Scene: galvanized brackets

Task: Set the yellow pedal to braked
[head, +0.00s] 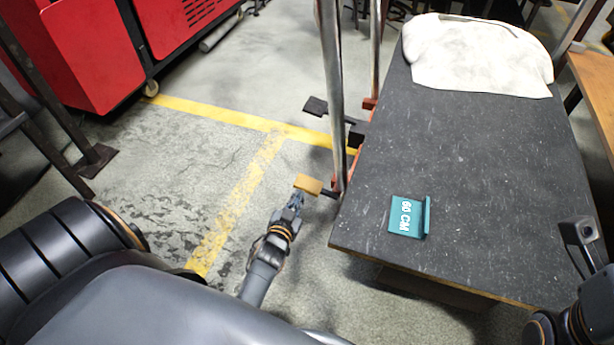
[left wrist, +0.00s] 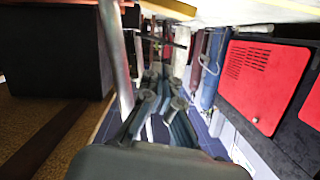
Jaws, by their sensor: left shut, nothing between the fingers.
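The yellow pedal (head: 308,184) is a small block on a dark arm beside the left edge of the dark-topped cart, in the head view. My left gripper (head: 296,198) is at the pedal's near side, shut and empty. Its fingertips meet the pedal's near edge in the picture; I cannot tell whether they touch. The left wrist view shows the shut fingers (left wrist: 164,88), but I cannot make out the pedal clearly there. My right gripper (head: 580,232) is partly in view over the cart's right side; its fingertips are unclear.
The cart top (head: 470,160) carries a teal "60 CM" bracket (head: 408,216) and a white sack (head: 475,55). A metal post (head: 332,90) rises by the pedal. A dark pedal (head: 316,106) lies farther back. Red cabinets (head: 90,50) stand at the left; the floor between is clear.

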